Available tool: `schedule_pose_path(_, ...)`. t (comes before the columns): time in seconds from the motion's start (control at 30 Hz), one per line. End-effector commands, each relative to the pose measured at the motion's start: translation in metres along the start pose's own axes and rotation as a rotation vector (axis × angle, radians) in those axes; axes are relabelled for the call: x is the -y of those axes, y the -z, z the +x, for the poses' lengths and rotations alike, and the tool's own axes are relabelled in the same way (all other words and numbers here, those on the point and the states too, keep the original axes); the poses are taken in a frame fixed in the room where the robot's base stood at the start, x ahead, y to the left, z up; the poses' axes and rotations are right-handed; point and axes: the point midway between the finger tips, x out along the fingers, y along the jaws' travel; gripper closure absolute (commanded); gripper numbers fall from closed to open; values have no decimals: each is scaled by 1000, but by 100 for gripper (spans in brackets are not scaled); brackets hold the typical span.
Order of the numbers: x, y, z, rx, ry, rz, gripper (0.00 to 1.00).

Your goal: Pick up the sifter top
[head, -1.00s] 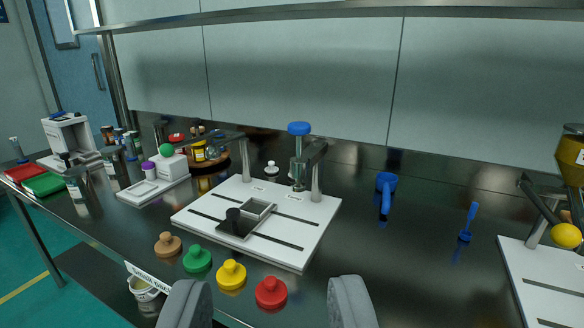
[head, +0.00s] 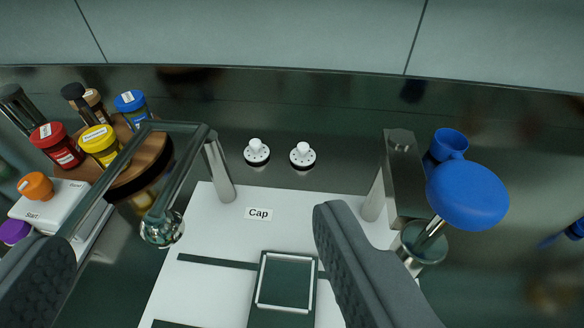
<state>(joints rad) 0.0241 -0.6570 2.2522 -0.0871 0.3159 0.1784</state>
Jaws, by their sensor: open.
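I cannot tell for certain which part is the sifter top. Two small white knobbed pieces with dark bases, the left one (head: 256,152) and the right one (head: 303,156), stand behind the white board (head: 215,230). A blue round knob (head: 467,196) sits on a metal rod above a clear cup (head: 420,243) by the right bracket. A clear round end piece (head: 162,229) hangs from the left bent metal bar (head: 185,127). My gripper (head: 190,225) is open, its fingers wide apart, with the bar and end piece showing between them. Its right finger covers part of the board.
A square metal frame (head: 258,290) lies on the board near a "Cap" label (head: 258,213). Colour-lidded jars (head: 98,143) stand on a round wooden stand (head: 140,165) at left. A blue cup (head: 447,144) is behind the knob. The back wall is close.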

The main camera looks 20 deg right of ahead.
Motion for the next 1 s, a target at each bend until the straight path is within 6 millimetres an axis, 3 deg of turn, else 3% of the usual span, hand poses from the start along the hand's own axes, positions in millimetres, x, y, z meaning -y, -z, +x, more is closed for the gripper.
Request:
schedule_pose_path(0.43, -22, -2, 112, 274, -122, 103, 25)
schedule_pose_path(1.0, -67, -35, 249, 578, -350, 229, 25)
